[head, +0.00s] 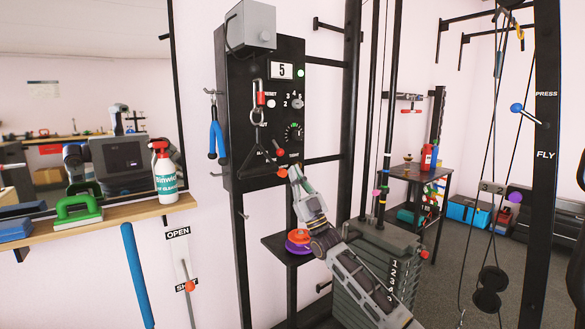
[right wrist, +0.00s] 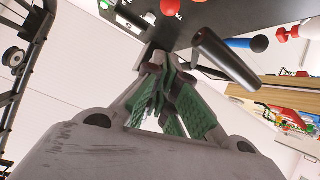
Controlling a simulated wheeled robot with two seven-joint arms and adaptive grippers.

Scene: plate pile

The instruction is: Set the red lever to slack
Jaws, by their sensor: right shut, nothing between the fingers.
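The black panel (head: 236,140) on the wall carries dials, a display reading 5 and small levers. A red-knobbed lever (head: 280,152) sits low on its right side, with a small partly hidden label beside it. A second orange-red knob (head: 283,172) is just below. I cannot tell which of these is the red lever, or read its setting. My right gripper (head: 294,171) is shut and empty, its tips close to the lower knob; contact is unclear. In the right wrist view the shut gripper (right wrist: 163,66) has green pads, with a black cylinder (right wrist: 226,56) beside it. My left gripper is not in view.
A hanging strap handle (head: 256,118) crosses the panel front. A wooden shelf (head: 120,214) with a spray bottle (head: 164,172) stands left. An OPEN/SHUT lever (head: 189,286) is below. Purple and orange discs (head: 298,242) rest below the panel, beside the weight stack (head: 365,275).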

